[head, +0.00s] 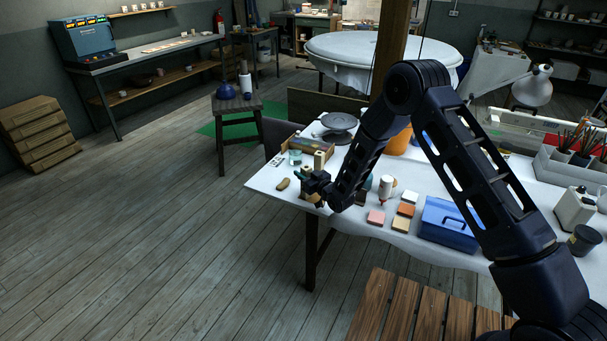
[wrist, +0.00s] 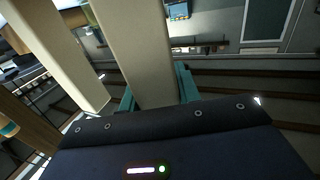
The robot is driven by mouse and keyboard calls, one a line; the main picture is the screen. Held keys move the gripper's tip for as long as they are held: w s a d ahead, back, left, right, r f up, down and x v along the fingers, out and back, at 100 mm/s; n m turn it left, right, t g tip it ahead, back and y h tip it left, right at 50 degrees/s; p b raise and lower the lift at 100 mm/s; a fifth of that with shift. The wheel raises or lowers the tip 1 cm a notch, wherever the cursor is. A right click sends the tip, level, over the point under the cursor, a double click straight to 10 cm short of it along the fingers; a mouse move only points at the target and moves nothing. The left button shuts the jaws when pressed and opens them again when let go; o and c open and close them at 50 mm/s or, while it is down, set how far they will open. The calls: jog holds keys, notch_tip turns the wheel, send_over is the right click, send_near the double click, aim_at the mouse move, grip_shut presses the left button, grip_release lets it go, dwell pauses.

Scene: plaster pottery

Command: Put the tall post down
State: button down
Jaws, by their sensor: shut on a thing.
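My gripper (head: 314,188) is low over the near left part of the white-covered table in the head view. In the wrist view its teal fingers (wrist: 155,92) are shut on a cream, square-sided tall post (wrist: 138,45), one finger on each side. The post runs up out of the top of that view. A second cream post (wrist: 58,50) stands close to its left, apart from the fingers. In the head view a small cream block (head: 319,160) shows just behind my gripper; I cannot tell which post it is. The held post's lower end is hidden.
The white-covered table (head: 268,181) holds a tan oval piece (head: 283,184), a white bottle (head: 385,187), several coloured blocks (head: 376,217) and a blue toolbox (head: 448,222) near my gripper. A wooden slatted bench (head: 400,305) stands in front. Open floor lies left of the table.

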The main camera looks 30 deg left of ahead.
jog(key=c, duration=1)
grip_release()
jog(key=shift+f, duration=0.1)
jog(key=shift+d, duration=0.2)
jog(key=v, duration=1.1)
jog(key=shift+s+d, duration=0.15)
jog(key=shift+d, duration=0.2)
